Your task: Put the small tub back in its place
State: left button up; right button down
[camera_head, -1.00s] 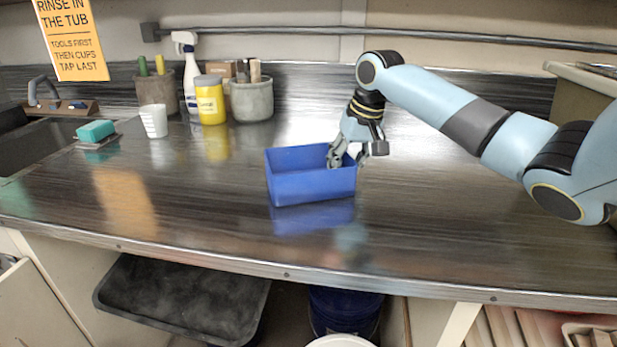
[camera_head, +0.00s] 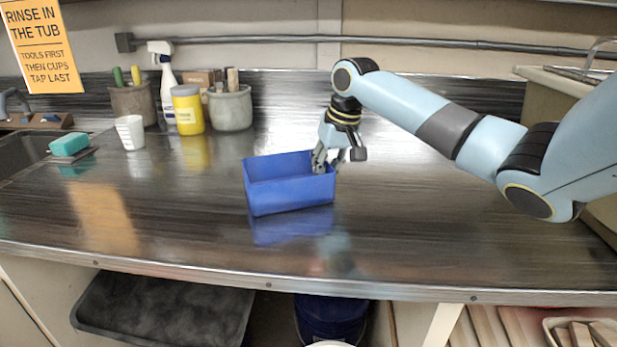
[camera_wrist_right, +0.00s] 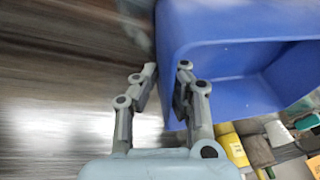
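The small tub is a blue, open, rectangular box (camera_head: 288,196) upright on the middle of the metal counter (camera_head: 420,245). My right gripper (camera_head: 328,162) is at the tub's right end, pointing down, with one finger inside and one outside the wall. In the right wrist view the fingertips (camera_wrist_right: 167,72) have drawn in on either side of the wall of the tub (camera_wrist_right: 225,60), and appear shut on it. The tub still rests on the counter, its reflection directly beneath. The inside I can see looks empty. My left gripper is out of view.
A white cup (camera_head: 130,132), yellow jar (camera_head: 188,110), spray bottle (camera_head: 166,88) and two tool pots (camera_head: 231,108) stand at the back left. A teal sponge (camera_head: 69,144) lies by the sink. A black tray (camera_head: 160,310) is under the counter. The counter's right side is clear.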

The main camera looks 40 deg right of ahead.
jog(key=shift+r, duration=0.55)
notch_tip(320, 180, up, 3)
jog(key=shift+w+f, duration=0.1)
jog(key=shift+f, duration=0.05)
jog(key=s+d+r+p, duration=0.3)
jog(key=s+r+p, duration=0.3)
jog(key=s, duration=0.5)
jog(key=shift+s+d+r+p, duration=0.2)
jog(key=shift+r+p, duration=0.1)
jog(key=shift+r, duration=0.25)
